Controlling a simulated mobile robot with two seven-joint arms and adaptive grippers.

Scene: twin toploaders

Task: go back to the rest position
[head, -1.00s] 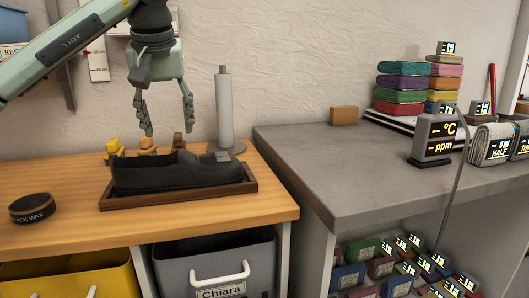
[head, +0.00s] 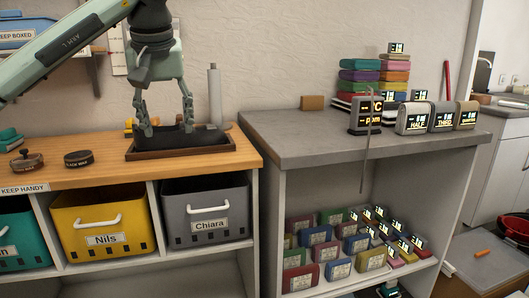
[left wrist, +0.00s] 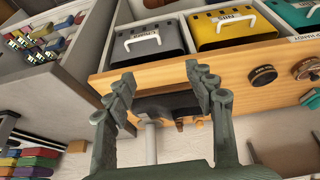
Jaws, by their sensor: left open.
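My left gripper (head: 166,127) is open and empty. In the head view it points down over the wooden counter (head: 85,178), in front of a dark shoe-like item (head: 205,138) in a brown tray (head: 150,155). Its two fingers also show in the left wrist view (left wrist: 161,80), with nothing between them. I cannot tell the exact height of the fingertips above the tray. My right gripper is in neither view.
A grey post (head: 214,95) stands behind the tray. Two round tins, one of them black (head: 78,158), lie to the left. Bins stand below, including a yellow one (head: 101,222) and a grey one (head: 206,212). The grey counter (head: 290,140) has bare room at its front left.

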